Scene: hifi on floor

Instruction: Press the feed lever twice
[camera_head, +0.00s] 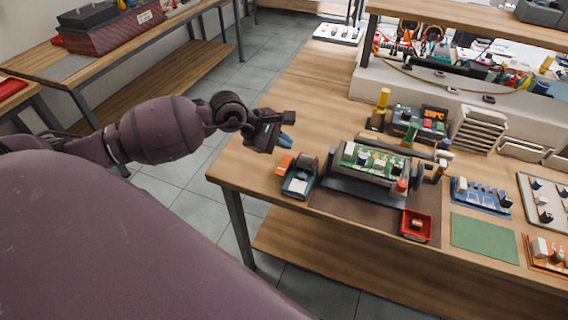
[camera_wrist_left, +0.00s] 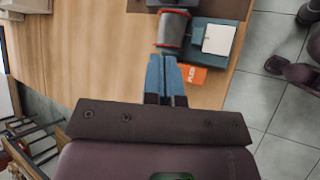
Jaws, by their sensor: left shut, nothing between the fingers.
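The feed lever looks to be the orange tab (camera_head: 285,165) on the left side of a small blue-grey dispenser (camera_head: 298,186) at the table's front left. In the left wrist view the tab (camera_wrist_left: 194,74) bears white lettering too small to read surely. The dispenser (camera_wrist_left: 229,50) there has a white label and a dark roll with a red rim. My left gripper (camera_head: 287,142) is shut and empty, above the table behind the orange tab. In the wrist view its blue fingertips (camera_wrist_left: 162,58) appear beside the tab; contact cannot be told. My right gripper is not in view.
A fixture with a green circuit board (camera_head: 372,162) stands on a brown mat right of the dispenser. A red tray (camera_head: 416,226) sits at the mat's front right. Bare wooden tabletop (camera_head: 310,100) lies behind the gripper. The table's left edge is close by.

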